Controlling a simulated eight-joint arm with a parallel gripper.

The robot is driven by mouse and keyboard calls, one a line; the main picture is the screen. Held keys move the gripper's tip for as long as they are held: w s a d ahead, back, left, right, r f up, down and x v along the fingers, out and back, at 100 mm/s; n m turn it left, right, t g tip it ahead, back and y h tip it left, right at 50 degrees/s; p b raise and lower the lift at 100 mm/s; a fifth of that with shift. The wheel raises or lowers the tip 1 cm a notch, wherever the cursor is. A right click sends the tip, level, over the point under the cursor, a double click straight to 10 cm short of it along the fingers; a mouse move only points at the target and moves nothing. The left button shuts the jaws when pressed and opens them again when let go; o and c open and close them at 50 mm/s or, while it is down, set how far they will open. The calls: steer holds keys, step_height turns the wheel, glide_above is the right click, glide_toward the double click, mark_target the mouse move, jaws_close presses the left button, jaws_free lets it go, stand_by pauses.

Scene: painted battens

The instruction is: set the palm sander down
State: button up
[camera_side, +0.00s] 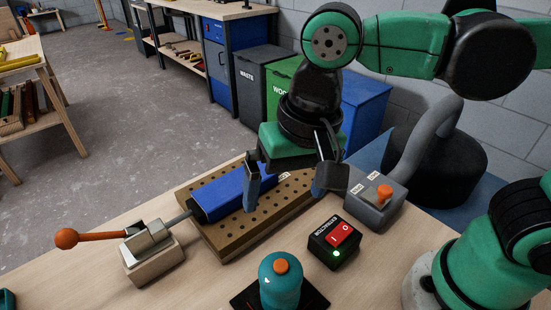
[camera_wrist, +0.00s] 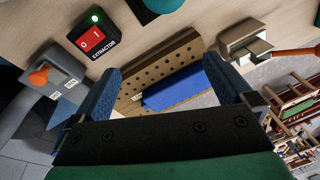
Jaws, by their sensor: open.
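The palm sander (camera_side: 280,280), a teal rounded body with an orange button on top, stands upright on a dark square pad at the front edge of the side view. A dark part at the top of the wrist view (camera_wrist: 160,5) is probably the sander, mostly cut off. My gripper (camera_side: 290,185) is open and empty, its fingers apart above the perforated board. It also shows in the wrist view (camera_wrist: 162,75). It is well apart from the sander. The blue batten (camera_side: 225,200) lies on the perforated board (camera_side: 233,240), seen between my fingers in the wrist view (camera_wrist: 175,92).
A clamp (camera_side: 150,245) with an orange-ended handle stands at the batten's left end. The red extractor switch (camera_side: 335,240) shows a green light. A grey box with an orange knob (camera_side: 375,200) joins a grey hose behind. Bare bench lies between the board and sander.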

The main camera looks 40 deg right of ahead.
steer(key=w+d+f+n+t, duration=0.1)
steer(key=w+d+n+t, duration=0.1)
steer(key=d, duration=0.5)
steer(key=w+d+f+n+t+h, duration=0.1)
steer(key=w+d+n+t, duration=0.1)
steer(key=d, duration=0.4)
steer(key=shift+w+d+f+t, duration=0.15)
steer(key=shift+w+d+t, duration=0.2)
steer(key=shift+t, duration=0.45)
steer(key=shift+s, duration=0.1)
